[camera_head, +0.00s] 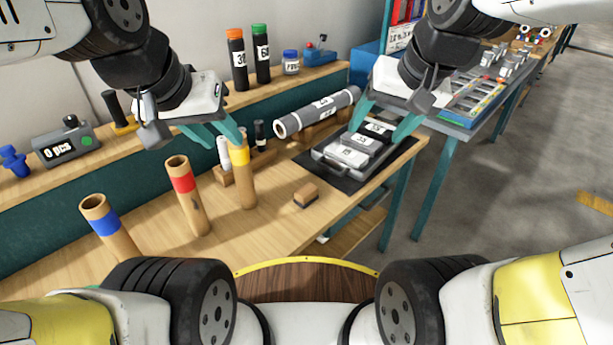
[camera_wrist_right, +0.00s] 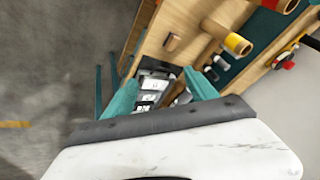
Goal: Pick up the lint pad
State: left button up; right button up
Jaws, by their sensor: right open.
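The lint pad appears to be the small wooden block with a dark layer (camera_head: 306,195) on the bench, right of the yellow-banded tube. It also shows near the top of the right wrist view (camera_wrist_right: 172,42). My right gripper (camera_head: 383,126) is open and empty above the dark mat with the grey case, behind and to the right of the pad. Its two teal fingers stand apart in the right wrist view (camera_wrist_right: 160,88). My left gripper (camera_head: 226,143) is open near the top of the yellow-banded tube, left of the pad. Neither gripper touches the pad.
Tubes with blue (camera_head: 105,222), red (camera_head: 183,182) and yellow (camera_head: 241,170) bands stand left of the pad. A grey roll (camera_head: 318,112) lies behind on wooden supports. The grey case (camera_head: 345,153) lies on the dark mat. Bare bench top surrounds the pad.

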jog(key=w+a+f+m+g, duration=0.25)
jog(key=w+f, duration=0.25)
jog(key=w, duration=0.3)
jog(key=m+g+h, duration=0.2)
jog(key=m, duration=0.3)
send_over(306, 189)
jog(key=f, duration=1.9)
jog(key=shift+s+d, duration=0.1)
jog(key=shift+s, duration=0.2)
jog(key=shift+f+m+g, duration=0.25)
jog(key=shift+f, duration=0.55)
jog(key=f, duration=0.7)
jog(key=shift+w, duration=0.2)
jog(key=shift+c, duration=0.3)
grip_shut()
